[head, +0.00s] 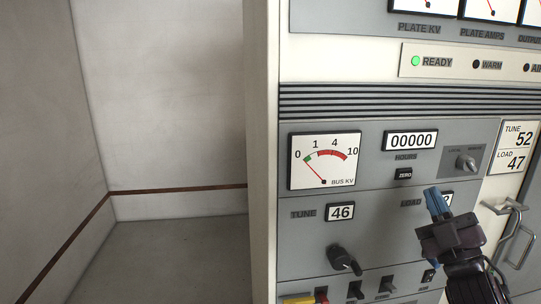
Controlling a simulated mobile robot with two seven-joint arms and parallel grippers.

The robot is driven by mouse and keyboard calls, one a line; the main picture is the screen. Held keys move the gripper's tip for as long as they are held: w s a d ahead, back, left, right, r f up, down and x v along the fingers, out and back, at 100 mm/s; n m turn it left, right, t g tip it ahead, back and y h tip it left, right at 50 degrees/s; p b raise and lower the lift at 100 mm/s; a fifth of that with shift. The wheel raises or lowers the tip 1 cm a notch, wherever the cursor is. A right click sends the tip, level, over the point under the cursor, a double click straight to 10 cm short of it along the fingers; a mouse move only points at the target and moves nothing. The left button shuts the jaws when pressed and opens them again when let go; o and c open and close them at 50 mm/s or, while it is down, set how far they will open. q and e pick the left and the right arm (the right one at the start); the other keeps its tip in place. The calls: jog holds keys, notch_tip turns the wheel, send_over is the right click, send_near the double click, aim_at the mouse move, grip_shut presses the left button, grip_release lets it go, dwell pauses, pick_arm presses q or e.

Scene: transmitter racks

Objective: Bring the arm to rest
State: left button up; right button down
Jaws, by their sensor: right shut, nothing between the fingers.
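My right gripper (435,203) is in the lower right of the head view, in front of the transmitter panel. Its blue fingers are shut and empty, pointing up over the LOAD counter, which they partly hide. The counter's visible edge (447,198) shows a 2. To its left the TUNE counter (340,212) reads 46, with a black knob (344,260) below it. I cannot tell whether the fingertips touch the panel. My left gripper is not in view.
The panel has a BUS KV meter (325,160), an HOURS counter (410,140) at 00000 and a lit green READY lamp (416,61). Small switches (386,285) line the bottom. A metal handle (514,222) sticks out at right. The left side is an empty corner.

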notch_tip(320, 180, down, 26)
jog(key=s+a+m+g+h, duration=0.1)
jog(key=a+m+g+h, duration=0.1)
jog(key=m+g+h, duration=0.55)
jog(key=s+a+f+m+g+y, duration=0.2)
jog(key=s+f+g, duration=0.5)
jog(key=s+f, duration=1)
jog(key=shift+s+a+f+m, duration=0.25)
jog(key=shift+a+f+m, duration=0.35)
jog(key=shift+m, duration=0.65)
jog(key=shift+r, duration=0.1)
